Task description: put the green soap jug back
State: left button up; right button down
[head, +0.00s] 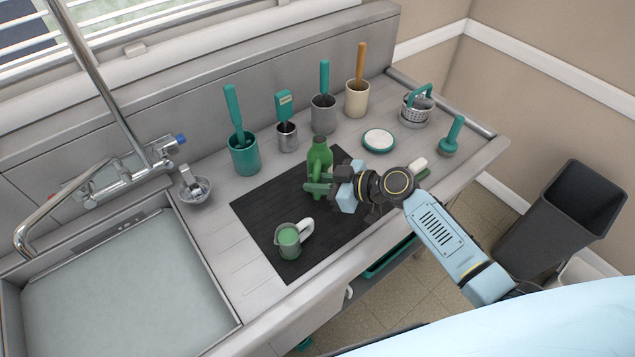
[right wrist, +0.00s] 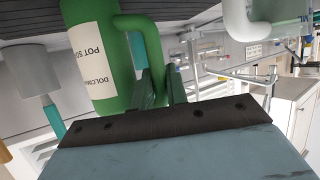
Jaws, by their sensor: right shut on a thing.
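The green soap jug (head: 319,155) stands upright at the back part of the dark mat (head: 258,209) on the counter. In the right wrist view the jug (right wrist: 84,30) shows a white label and a green handle. My right gripper (head: 322,184) reaches in from the right and is shut on the jug's handle. In the right wrist view its fingers (right wrist: 160,88) close around the lower part of that handle. Whether the jug's base touches the mat is hard to tell. My left gripper is not in view.
A measuring jug (head: 288,242) with green contents stands on the mat's front part. Behind are a teal pot (head: 244,158), a steel cup (head: 287,139), a grey pot (head: 323,118) and a cream pot (head: 356,102). A white dish (head: 378,140) lies right; the sink (head: 110,290) is left.

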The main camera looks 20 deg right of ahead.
jog(key=c, duration=1.8)
grip_release()
jog(key=shift+f, duration=0.1)
jog(key=o, duration=0.4)
jog(key=shift+b+v, duration=0.85)
jog(key=shift+v, duration=5.15)
